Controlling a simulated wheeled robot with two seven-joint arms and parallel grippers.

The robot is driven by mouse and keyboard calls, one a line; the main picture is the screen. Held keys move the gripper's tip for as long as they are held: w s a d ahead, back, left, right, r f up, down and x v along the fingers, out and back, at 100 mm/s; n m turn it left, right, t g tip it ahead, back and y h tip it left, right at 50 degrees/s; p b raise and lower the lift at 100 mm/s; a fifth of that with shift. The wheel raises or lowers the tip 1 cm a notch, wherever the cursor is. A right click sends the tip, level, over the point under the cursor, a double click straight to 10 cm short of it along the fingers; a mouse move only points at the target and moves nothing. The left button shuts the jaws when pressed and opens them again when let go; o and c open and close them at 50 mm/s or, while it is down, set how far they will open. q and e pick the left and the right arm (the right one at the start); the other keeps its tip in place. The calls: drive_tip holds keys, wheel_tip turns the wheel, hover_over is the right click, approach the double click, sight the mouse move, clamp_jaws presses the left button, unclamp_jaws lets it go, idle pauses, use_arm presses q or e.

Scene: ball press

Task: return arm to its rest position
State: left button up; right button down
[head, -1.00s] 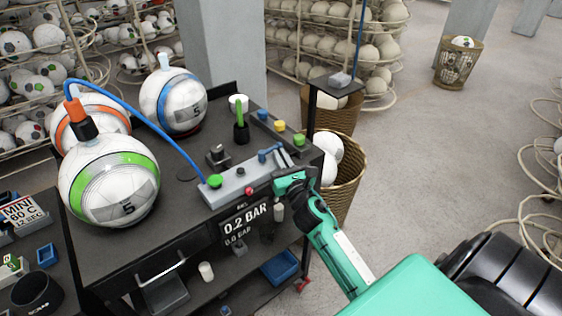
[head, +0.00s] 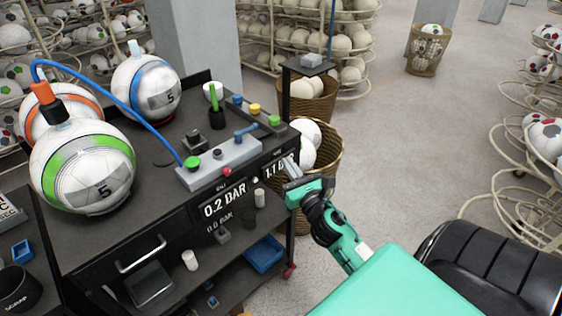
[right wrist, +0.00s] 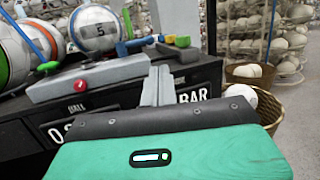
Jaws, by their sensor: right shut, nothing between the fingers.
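My right gripper (head: 291,168) is shut and empty. It hangs off the right front corner of the dark cart, just in front of its display panel. In the right wrist view its closed fingers (right wrist: 157,87) point at the cart edge and cover part of the panel. The grey control box (head: 220,163) with a green button, a red button and a blue lever (head: 245,132) sits on the cart, apart from the fingers. My left gripper is not in any view.
The cart top (head: 130,228) holds a green-striped ball (head: 85,165) with a blue hose and a blue-striped ball (head: 146,85). The panel (head: 224,200) reads 0.2 BAR. A wicker basket (head: 325,160) stands close behind my gripper. Open floor (head: 420,150) lies to the right.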

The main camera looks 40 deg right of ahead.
drive_tip(key=shift+s, duration=0.4)
wheel_tip(320, 180, down, 26)
drive_tip(key=f+m+g, duration=0.1)
drive_tip(key=m+g, duration=0.5)
drive_tip(key=m, duration=0.4)
drive_tip(key=s+a+f+m+g+y, duration=0.1)
drive_tip(key=s+a+f+m+g, duration=0.2)
drive_tip(key=f, duration=0.5)
drive_tip(key=s+a+f+m+g+y, duration=0.1)
drive_tip(key=s+f+m, duration=0.3)
drive_tip(key=f, duration=0.5)
drive_tip(key=s+a+f+m+g+y, duration=0.1)
drive_tip(key=s+a+f+m+g, duration=0.15)
drive_tip(key=s+f, duration=0.45)
drive_tip(key=s+a+f+m+g, duration=0.1)
drive_tip(key=s+a+f+m, duration=0.15)
drive_tip(key=s+f, duration=0.45)
drive_tip(key=s+a+f+m+g, duration=0.2)
drive_tip(key=s+f+m, duration=0.2)
drive_tip(key=s, duration=0.6)
drive_tip(key=s+a+f+m+g, duration=0.3)
drive_tip(key=s+f+m, duration=0.2)
drive_tip(key=s, duration=0.6)
drive_tip(key=shift+s+f+y, duration=0.25)
drive_tip(key=shift+f+y, duration=0.15)
drive_tip(key=shift+f, duration=0.05)
